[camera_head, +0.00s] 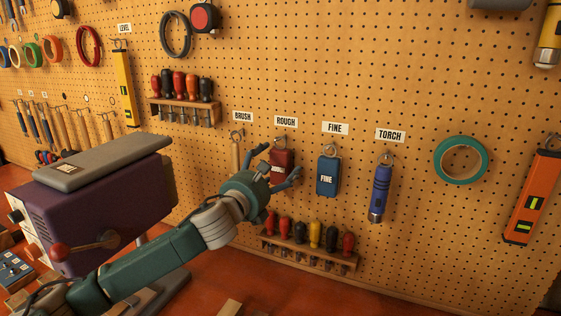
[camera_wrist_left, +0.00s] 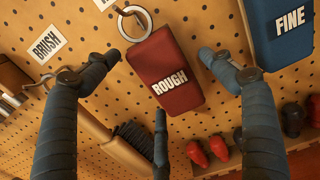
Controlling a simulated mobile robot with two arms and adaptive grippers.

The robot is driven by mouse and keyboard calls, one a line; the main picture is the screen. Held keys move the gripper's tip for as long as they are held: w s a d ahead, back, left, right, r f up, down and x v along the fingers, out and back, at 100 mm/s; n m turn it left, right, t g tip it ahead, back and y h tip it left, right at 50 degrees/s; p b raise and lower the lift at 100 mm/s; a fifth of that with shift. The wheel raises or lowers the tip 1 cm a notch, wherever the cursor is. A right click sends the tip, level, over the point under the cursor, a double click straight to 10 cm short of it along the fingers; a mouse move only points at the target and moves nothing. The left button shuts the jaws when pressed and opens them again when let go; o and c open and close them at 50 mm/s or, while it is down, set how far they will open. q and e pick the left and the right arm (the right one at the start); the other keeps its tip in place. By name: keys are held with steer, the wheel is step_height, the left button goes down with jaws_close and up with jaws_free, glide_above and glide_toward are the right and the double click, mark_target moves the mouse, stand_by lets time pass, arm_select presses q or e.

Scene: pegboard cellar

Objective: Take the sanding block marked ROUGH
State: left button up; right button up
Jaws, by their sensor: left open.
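The red sanding block marked ROUGH (camera_head: 283,158) hangs from a ring on the pegboard under the ROUGH label (camera_head: 286,122). In the left wrist view the block (camera_wrist_left: 165,62) shows its white ROUGH lettering clearly. My left gripper (camera_head: 281,166) is open in front of it and hides part of it in the head view. In the left wrist view the fingers of my left gripper (camera_wrist_left: 158,80) are spread to the left, right and below the block. Gaps show between the side fingers and the block. My right gripper is not in view.
A blue block marked FINE (camera_head: 328,176) hangs close on the right, and a brush (camera_head: 235,155) on the left. A blue torch (camera_head: 380,190) hangs further right. A screwdriver rack (camera_head: 310,252) sits below. A purple machine (camera_head: 110,205) stands at the left.

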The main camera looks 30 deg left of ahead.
arm_select(q)
steer(key=shift+w+f, duration=0.15)
steer(key=shift+w, duration=0.25)
steer(key=shift+s, duration=0.15)
steer(key=c, duration=1.3)
steer(key=shift+o, duration=0.2)
